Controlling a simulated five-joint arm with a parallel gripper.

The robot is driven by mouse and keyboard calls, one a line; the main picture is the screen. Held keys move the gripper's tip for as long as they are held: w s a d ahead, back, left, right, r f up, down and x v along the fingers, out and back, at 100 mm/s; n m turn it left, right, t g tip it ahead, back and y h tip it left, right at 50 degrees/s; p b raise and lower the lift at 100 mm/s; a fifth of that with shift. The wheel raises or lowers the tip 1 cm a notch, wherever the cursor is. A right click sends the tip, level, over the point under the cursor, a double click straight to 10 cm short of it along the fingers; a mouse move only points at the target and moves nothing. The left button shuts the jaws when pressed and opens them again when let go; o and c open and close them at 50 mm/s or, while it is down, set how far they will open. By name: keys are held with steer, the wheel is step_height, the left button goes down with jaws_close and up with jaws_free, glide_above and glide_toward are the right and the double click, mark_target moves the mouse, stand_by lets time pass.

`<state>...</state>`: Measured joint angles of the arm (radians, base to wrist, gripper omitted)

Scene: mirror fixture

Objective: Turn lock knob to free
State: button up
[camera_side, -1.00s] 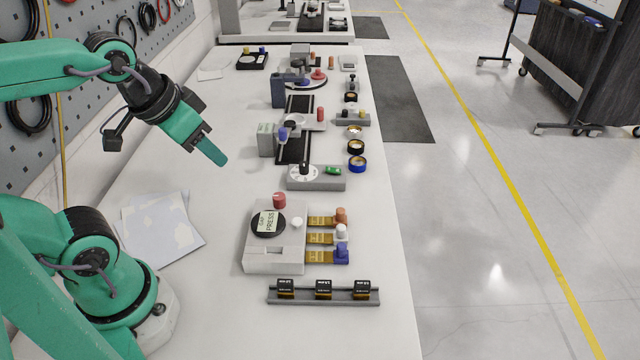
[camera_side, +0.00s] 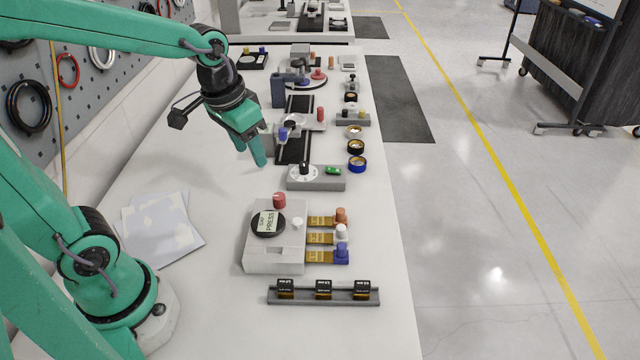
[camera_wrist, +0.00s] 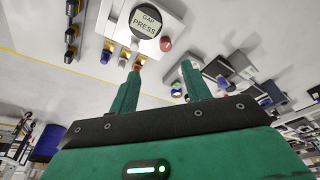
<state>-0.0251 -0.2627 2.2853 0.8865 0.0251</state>
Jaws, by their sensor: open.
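A black knob (camera_side: 304,168) stands on a round white dial on a low grey box (camera_side: 318,184), with a green part (camera_side: 333,170) to its right. I take this for the lock knob, but cannot read the dial marks. My gripper (camera_side: 259,160) points down, to the left of the dial and above the table, apart from the knob. In the wrist view its two fingers (camera_wrist: 160,72) are spread with nothing held between them. The grey box seems partly hidden behind the right finger there.
A white box with a "GAP PRESS" disc (camera_side: 268,223) and a red knob (camera_side: 279,200) stands nearer the camera. A grey rail (camera_side: 323,297) holds black blocks. A black slide track (camera_side: 293,148) lies behind the dial. Papers (camera_side: 160,228) lie at left.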

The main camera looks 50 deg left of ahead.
mark_target(278, 196)
steer(key=w+f+g, duration=0.1)
steer(key=w+f, duration=0.3)
steer(key=f, duration=0.1)
steer(key=w+a+f+g, duration=0.1)
steer(key=w+f, duration=0.1)
steer(key=f, duration=0.1)
steer(key=shift+w+f+g, duration=0.1)
steer(key=shift+f+g, duration=0.15)
steer(key=shift+g, duration=0.05)
steer(key=shift+f, duration=0.1)
steer(key=shift+f, duration=3.8)
steer(key=c, duration=1)
